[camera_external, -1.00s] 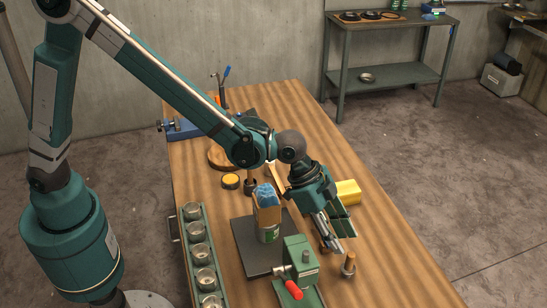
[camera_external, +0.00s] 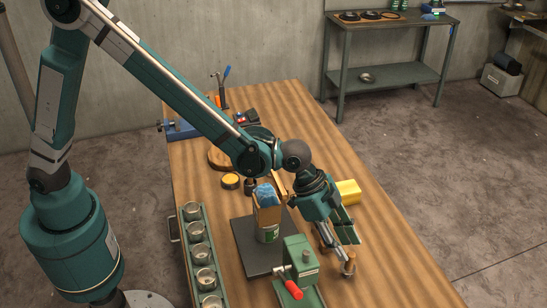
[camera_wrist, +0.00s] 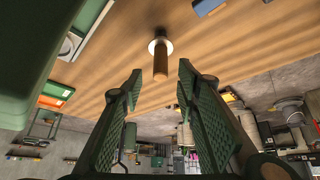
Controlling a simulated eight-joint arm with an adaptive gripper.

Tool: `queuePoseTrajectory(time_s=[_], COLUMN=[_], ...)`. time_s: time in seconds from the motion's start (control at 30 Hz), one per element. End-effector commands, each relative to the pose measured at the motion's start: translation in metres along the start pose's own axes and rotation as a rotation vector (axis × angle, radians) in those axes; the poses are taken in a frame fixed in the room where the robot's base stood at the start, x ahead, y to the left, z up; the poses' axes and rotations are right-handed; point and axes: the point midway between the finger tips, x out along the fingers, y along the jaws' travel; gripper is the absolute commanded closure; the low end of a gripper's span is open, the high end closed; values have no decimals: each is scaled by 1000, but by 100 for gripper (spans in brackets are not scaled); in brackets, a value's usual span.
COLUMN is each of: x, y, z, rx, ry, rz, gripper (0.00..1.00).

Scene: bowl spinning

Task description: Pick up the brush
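The brush appears to be the small upright piece with a brown wooden handle (camera_external: 349,264) on the right part of the workbench, near the front. In the wrist view its handle (camera_wrist: 160,62) and a pale ring show ahead, centred between my fingers; I cannot make out bristles. My gripper (camera_external: 344,245) points down at it in the external view, its fingertips close to the handle's top. In the wrist view my gripper (camera_wrist: 159,82) is open, with a textured green pad on each side and nothing held. Whether a finger touches the handle cannot be told.
A green vise (camera_external: 299,262) with a red handle stands left of the brush. A yellow block (camera_external: 348,191) lies behind my gripper. A tray of metal cups (camera_external: 196,235) lines the left edge.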

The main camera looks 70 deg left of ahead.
Motion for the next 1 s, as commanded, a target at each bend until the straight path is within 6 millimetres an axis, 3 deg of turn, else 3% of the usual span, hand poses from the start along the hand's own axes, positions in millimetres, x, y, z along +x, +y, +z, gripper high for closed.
queuePoseTrajectory(time_s=[0.6,1.0], x=[47,51], y=[-1,-1], z=[1,1], rx=[1,0], ry=[0,0], rz=[0,0], gripper=[68,68])
